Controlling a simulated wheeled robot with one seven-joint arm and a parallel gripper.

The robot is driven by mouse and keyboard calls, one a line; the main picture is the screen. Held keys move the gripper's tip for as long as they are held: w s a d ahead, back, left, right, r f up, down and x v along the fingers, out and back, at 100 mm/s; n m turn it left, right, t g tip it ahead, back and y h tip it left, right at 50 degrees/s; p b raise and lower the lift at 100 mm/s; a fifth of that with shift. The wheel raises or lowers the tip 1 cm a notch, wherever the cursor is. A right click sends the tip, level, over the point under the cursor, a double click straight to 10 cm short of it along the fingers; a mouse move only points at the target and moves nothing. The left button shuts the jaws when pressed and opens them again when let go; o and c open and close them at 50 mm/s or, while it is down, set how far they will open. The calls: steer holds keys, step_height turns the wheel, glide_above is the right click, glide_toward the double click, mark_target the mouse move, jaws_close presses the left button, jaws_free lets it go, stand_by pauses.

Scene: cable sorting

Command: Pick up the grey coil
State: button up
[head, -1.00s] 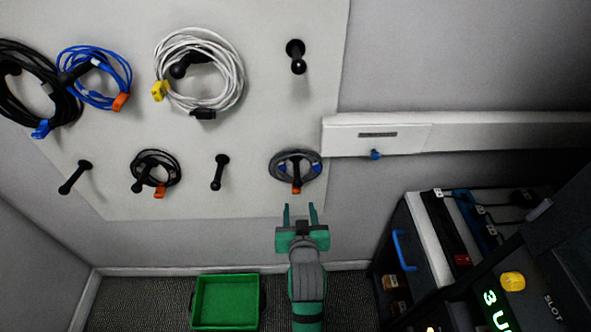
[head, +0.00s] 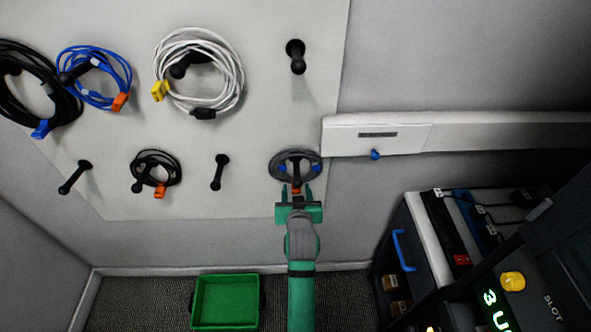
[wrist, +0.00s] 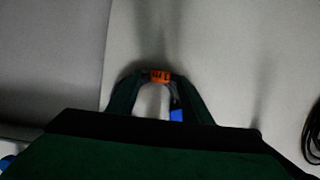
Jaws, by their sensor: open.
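The grey coil (head: 282,158) hangs on a black peg in the lower row of the wall board, at its right end. It has blue ties and an orange tag (head: 296,190) at its bottom. My gripper (head: 296,191) is open, with its green fingertips at the coil's lower edge, one on each side of the tag. In the wrist view the orange tag (wrist: 160,76) shows between the fingertips, with a blue tie (wrist: 177,115) below it. Most of the coil is hidden there. I cannot tell whether the fingers touch it.
A small black coil (head: 170,160), a white coil (head: 232,62), a blue coil (head: 122,68) and a large black coil (head: 62,105) hang to the left. Two lower pegs and one upper peg are bare. A white wall trunking (head: 460,132) runs right. A green bin (head: 226,303) sits below.

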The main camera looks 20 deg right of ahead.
jaws_close()
steer(key=shift+r, duration=0.1)
steer(key=shift+s+a+r, duration=0.1)
steer(key=shift+s+r, duration=0.25)
steer(key=shift+r, duration=0.05)
steer(key=r+v, duration=0.1)
steer(key=v, duration=1.4)
steer(key=shift+w+r, duration=0.15)
steer(key=shift+w, duration=0.15)
